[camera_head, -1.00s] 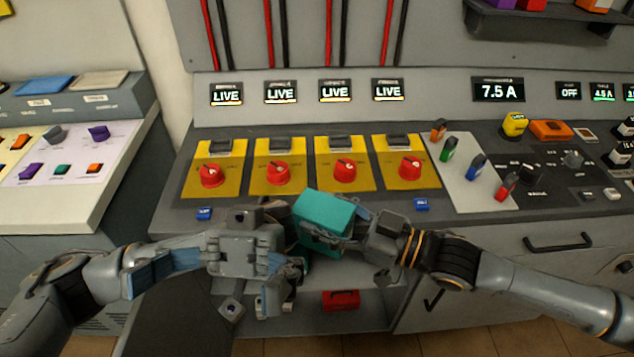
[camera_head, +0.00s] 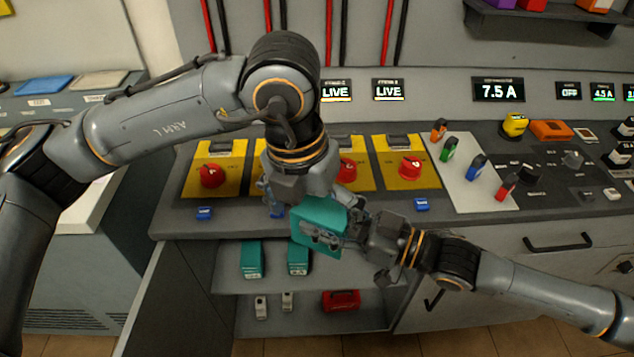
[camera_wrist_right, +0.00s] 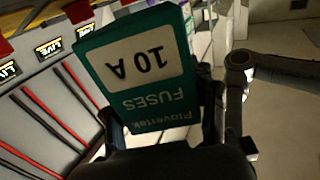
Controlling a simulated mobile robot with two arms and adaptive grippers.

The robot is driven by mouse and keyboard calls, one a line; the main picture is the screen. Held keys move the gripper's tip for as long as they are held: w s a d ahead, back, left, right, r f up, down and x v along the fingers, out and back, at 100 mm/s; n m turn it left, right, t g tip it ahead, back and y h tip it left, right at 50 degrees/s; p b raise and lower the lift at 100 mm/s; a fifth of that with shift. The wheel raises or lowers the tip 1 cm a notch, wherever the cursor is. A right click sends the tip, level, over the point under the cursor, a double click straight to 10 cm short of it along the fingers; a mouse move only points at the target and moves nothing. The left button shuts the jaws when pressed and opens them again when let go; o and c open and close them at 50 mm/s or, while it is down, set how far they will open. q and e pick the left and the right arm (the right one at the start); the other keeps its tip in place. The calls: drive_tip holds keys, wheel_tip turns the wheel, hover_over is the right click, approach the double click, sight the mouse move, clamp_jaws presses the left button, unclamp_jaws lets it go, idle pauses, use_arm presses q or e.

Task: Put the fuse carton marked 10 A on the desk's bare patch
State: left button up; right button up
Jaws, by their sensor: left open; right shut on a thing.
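My right gripper (camera_head: 338,232) is shut on a teal carton (camera_head: 316,219) and holds it in front of the console's front edge, above the open shelf. In the right wrist view the carton (camera_wrist_right: 140,62) shows a white label reading "10 A" and "FUSES", upside down. My left gripper (camera_head: 271,197) points down over the yellow switch panels, just left of the carton. It is open, its fingers partly hidden by its own wrist. I cannot tell whether it touches the carton.
Two teal cartons (camera_head: 252,259) stand on the upper shelf below. A red case (camera_head: 341,300) and small pale items (camera_head: 261,307) are on the lower shelf. Red rotary switches (camera_head: 410,167) and coloured knobs (camera_head: 477,166) stick up from the console. A drawer handle (camera_head: 557,243) juts out at right.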

sight(326, 218)
use_arm(q)
drive_tip(key=w, duration=0.1)
drive_tip(key=w+r+t, duration=0.2)
drive_tip(key=shift+w+d+r, duration=0.1)
drive_tip(key=shift+w+d, duration=0.15)
use_arm(e)
drive_tip(key=shift+r, duration=0.1)
use_arm(q)
drive_tip(key=x, duration=1.1)
drive_tip(key=shift+w+d+f, duration=0.1)
drive_tip(key=shift+w+f, duration=0.15)
drive_tip(key=shift+f, duration=0.05)
drive_tip(key=shift+c, duration=0.4)
drive_tip(key=c, duration=1.1)
drive_tip(key=shift+c, duration=0.9)
use_arm(e)
drive_tip(key=o, duration=1.7)
